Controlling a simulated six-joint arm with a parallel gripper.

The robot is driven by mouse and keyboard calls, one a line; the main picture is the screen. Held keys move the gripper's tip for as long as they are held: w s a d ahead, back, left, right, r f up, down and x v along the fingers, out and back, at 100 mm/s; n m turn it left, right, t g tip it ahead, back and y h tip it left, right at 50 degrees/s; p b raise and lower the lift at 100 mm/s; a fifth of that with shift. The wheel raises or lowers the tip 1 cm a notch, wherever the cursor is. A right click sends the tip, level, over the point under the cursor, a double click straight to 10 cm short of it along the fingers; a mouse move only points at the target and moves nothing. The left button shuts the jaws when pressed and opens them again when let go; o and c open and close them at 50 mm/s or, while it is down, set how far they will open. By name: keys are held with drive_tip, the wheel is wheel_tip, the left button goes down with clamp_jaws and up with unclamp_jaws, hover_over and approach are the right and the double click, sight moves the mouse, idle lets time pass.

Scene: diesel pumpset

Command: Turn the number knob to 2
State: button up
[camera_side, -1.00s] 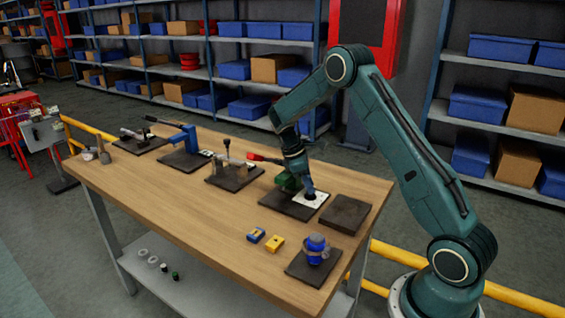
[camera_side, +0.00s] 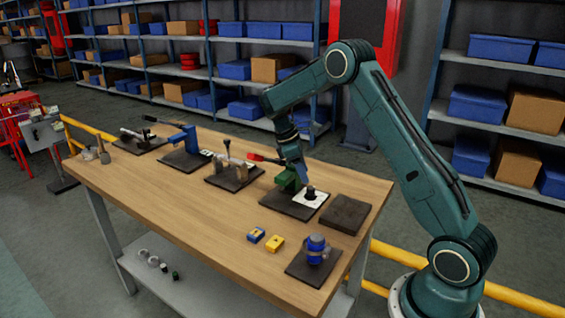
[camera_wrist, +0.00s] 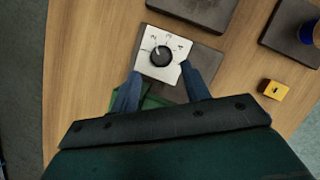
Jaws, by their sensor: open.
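The number knob is a round black knob (camera_side: 310,191) on a white square plate (camera_side: 318,200), which sits on a dark base. In the wrist view the knob (camera_wrist: 161,56) stands in the middle of the plate (camera_wrist: 148,69), with small numerals along its far edge. A pale mark on the knob appears to point to the upper left, towards the 2; it is too small to be certain. My gripper (camera_side: 298,172) is behind and above the knob, apart from it. In the wrist view its blue fingers (camera_wrist: 160,71) are spread on the knob's near side, with nothing between them.
A green block (camera_side: 286,182) is beside the plate, partly under my gripper. A red-tipped lever (camera_side: 257,157) is close to its left. A bare dark base (camera_side: 346,213) is to the right. A yellow block (camera_side: 275,243) and a blue device (camera_side: 316,247) stand in front.

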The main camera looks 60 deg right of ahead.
drive_tip(key=v, duration=0.8)
drive_tip(key=shift+r, duration=0.4)
drive_tip(key=shift+a, duration=0.15)
drive_tip(key=shift+r, duration=0.2)
idle(0.4)
